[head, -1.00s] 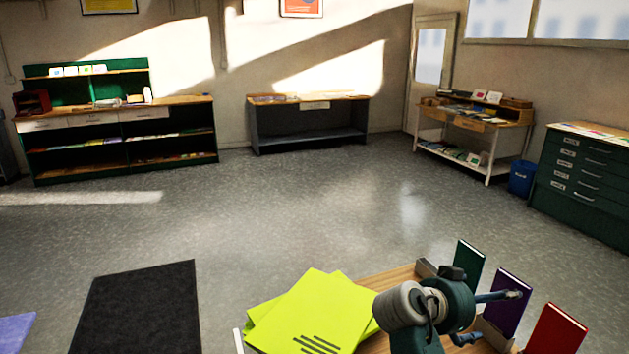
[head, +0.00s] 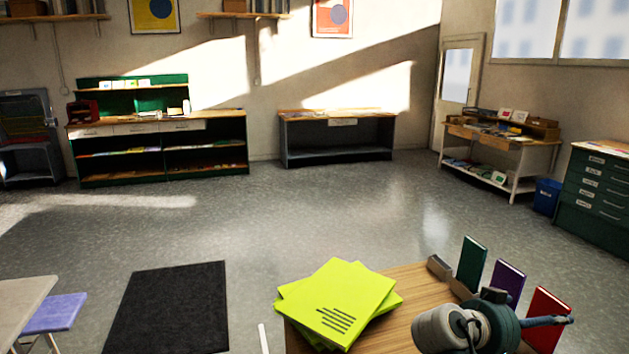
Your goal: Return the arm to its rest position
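My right arm (head: 440,329) shows at the bottom right, with a pale grey cylindrical link and a dark teal joint. A slim blue-grey part (head: 548,321) sticks out from it to the right, in front of the red book. I cannot make out fingers on it, nor whether the gripper is open or shut. I see nothing held. My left arm and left gripper are out of view.
A wooden desk (head: 412,292) in front bears a stack of lime-green sheets or folders (head: 340,300) and upright green (head: 473,264), purple (head: 506,283) and red (head: 546,318) books. A black mat (head: 168,308) and a purple stool (head: 58,313) are at left. The middle floor is clear.

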